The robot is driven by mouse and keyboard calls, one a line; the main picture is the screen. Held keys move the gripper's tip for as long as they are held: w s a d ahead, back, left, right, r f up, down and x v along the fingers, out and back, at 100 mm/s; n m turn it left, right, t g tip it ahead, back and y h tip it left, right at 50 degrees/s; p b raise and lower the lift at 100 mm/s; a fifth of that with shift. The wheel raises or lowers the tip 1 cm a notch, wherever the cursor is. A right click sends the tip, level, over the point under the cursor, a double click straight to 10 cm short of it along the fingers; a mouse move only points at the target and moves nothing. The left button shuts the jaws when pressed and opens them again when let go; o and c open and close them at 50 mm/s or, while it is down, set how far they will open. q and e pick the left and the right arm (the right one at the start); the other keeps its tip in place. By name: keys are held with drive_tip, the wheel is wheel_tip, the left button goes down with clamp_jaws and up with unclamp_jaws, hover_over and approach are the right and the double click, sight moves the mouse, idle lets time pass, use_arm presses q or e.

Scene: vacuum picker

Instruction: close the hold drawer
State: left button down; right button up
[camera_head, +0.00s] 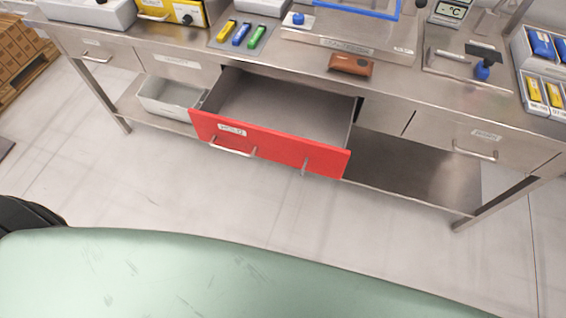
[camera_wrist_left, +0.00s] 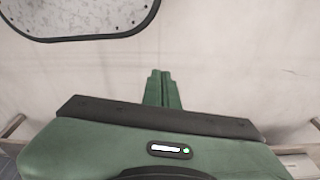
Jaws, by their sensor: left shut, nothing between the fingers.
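The hold drawer (camera_head: 270,144) has a red front with a white label and a metal handle (camera_head: 232,149). In the head view it is pulled out from the middle of the steel workbench (camera_head: 398,92), and its visible grey inside looks empty. My left gripper (camera_wrist_left: 162,76) shows in the left wrist view with its green fingers together and nothing between them. That view shows pale floor beyond the fingers, not the drawer. Neither gripper shows in the head view, and my right gripper is not seen.
Shut drawers sit at the left (camera_head: 95,50) and right (camera_head: 480,142) of the bench. A grey bin (camera_head: 172,100) stands on the lower shelf (camera_head: 420,172). Colored markers (camera_head: 240,36), a brown pouch (camera_head: 350,64) and a stamp (camera_head: 483,68) lie on top. The floor before the drawer is clear.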

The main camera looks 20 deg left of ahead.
sight(284, 157)
use_arm(q)
drive_tip(key=w+d+r+m+t+h+b, duration=0.1)
drive_tip(key=w+d+r+m+b, duration=0.15)
drive_tip(key=w+r, duration=0.6)
drive_tip(key=w+d+r+m+t+h+b, duration=0.1)
drive_tip(key=w+d+r+m+t+b, duration=0.15)
drive_tip(key=r, duration=1.05)
drive_tip(key=w+d+r+m+t+h+b, duration=0.15)
drive_tip(key=w+r+m, duration=0.35)
drive_tip(key=r, duration=0.5)
drive_tip(key=w+a+r+m+g+h, duration=0.1)
drive_tip(key=w+a+r+m, duration=0.4)
drive_tip(key=w, duration=0.1)
drive_tip(key=w+x, duration=0.1)
drive_tip(key=x, duration=0.3)
drive_tip(key=r+x, duration=0.1)
drive_tip(key=x, duration=0.3)
drive_tip(key=w+p+x, duration=0.1)
drive_tip(key=x, duration=0.3)
drive_tip(key=shift+w+a+r, duration=0.1)
drive_tip(key=shift+w+a, duration=0.15)
drive_tip(key=shift+w, duration=0.05)
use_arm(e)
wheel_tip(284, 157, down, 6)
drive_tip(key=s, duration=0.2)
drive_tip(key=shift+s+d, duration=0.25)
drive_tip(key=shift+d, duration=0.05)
